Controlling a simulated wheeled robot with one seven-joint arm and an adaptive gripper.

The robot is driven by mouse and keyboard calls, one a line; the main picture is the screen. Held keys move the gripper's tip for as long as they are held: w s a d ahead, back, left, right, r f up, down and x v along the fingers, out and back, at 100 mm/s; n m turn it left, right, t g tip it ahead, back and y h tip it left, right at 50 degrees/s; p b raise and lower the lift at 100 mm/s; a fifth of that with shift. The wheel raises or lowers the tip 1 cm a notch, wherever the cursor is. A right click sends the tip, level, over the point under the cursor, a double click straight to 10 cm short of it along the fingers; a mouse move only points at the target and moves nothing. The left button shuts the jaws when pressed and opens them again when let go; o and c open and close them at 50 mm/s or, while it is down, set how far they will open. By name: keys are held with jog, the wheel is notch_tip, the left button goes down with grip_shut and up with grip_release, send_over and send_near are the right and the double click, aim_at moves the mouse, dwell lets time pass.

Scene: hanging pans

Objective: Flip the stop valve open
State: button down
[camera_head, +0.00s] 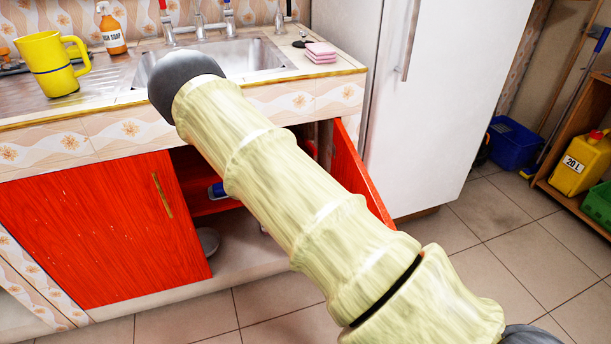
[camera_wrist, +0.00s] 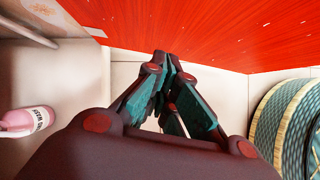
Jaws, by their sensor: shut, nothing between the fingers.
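My gripper (camera_wrist: 170,62) shows in the wrist view with its dark fingers together and nothing between them. A red wooden surface (camera_wrist: 215,30) spans the top of that view, beyond the fingertips. I cannot make out the stop valve in either view. In the head view, my arm crosses the open sink cabinet and hides much of its inside; my gripper is not visible there. The cabinet's right door (camera_head: 358,172) stands open, and its left red door (camera_head: 105,230) is shut.
In the wrist view, a pink wash bottle (camera_wrist: 28,121) is at the left, a pale pipe (camera_wrist: 28,22) at the upper left, and a round ribbed object (camera_wrist: 290,120) at the right. The fridge (camera_head: 425,90) stands right of the cabinet.

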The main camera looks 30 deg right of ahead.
jog(key=w+d+r+n+h+b, duration=0.2)
jog(key=w+r+b, duration=0.1)
jog(key=w+b, duration=0.3)
jog(key=w+d+r+n+h+b, duration=0.1)
jog(key=w+r+h+b, duration=0.15)
jog(key=w, duration=0.45)
jog(key=w+a+r+n+g+h+b, duration=0.1)
jog(key=w+a+r+h+b, duration=0.1)
jog(key=w+r+b, duration=0.6)
notch_tip(320, 180, up, 3)
jog(key=shift+f+h, duration=0.1)
jog(key=shift+h, duration=0.35)
jog(key=shift+d, duration=0.15)
jog(key=b+x, duration=0.6)
jog(key=x, duration=0.4)
jog(key=shift+s+d+f, duration=0.1)
jog(key=shift+s+f, duration=0.05)
jog(key=shift+f, duration=0.15)
jog(key=r+b, duration=0.1)
jog(key=r, duration=0.1)
jog(key=shift+w+r+b, duration=0.25)
jog(key=shift+b, duration=0.15)
jog(key=shift+w+r+b, duration=0.15)
jog(key=shift+r+b, duration=0.4)
jog(key=shift+r, duration=0.5)
